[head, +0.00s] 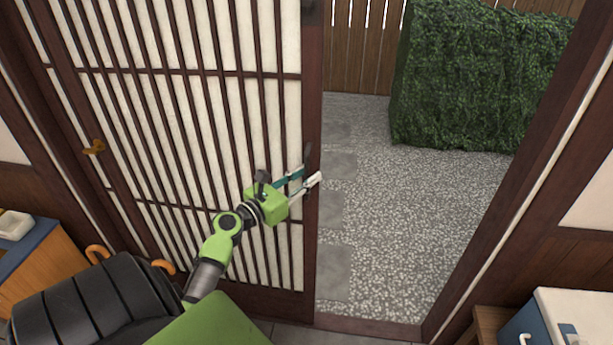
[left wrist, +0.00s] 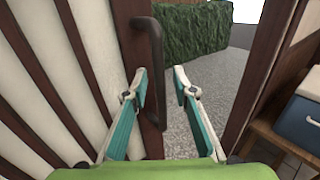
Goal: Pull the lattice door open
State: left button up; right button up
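The lattice door (head: 185,110) has dark wooden bars over pale panels and fills the left of the head view. An open gap lies to the right of its edge. A dark upright bar handle (left wrist: 154,62) is on the door's edge stile; in the head view it is partly hidden behind my gripper. My left gripper (head: 312,175) is at that edge, its fingers open. In the left wrist view (left wrist: 163,76) the lower part of the handle shows between the two fingers, near the left one; contact cannot be told. My right gripper is not in view.
Beyond the gap is grey gravel (head: 410,220) with flat stepping stones (head: 335,210), a green hedge (head: 475,75) and a wooden fence (head: 360,45). A blue and white box (head: 565,320) on a wooden stand is at the lower right. A wooden cabinet (head: 45,265) stands at the left.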

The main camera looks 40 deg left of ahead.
pick_arm(q)
jog(key=s, duration=1.1)
jog(key=shift+s, duration=0.35)
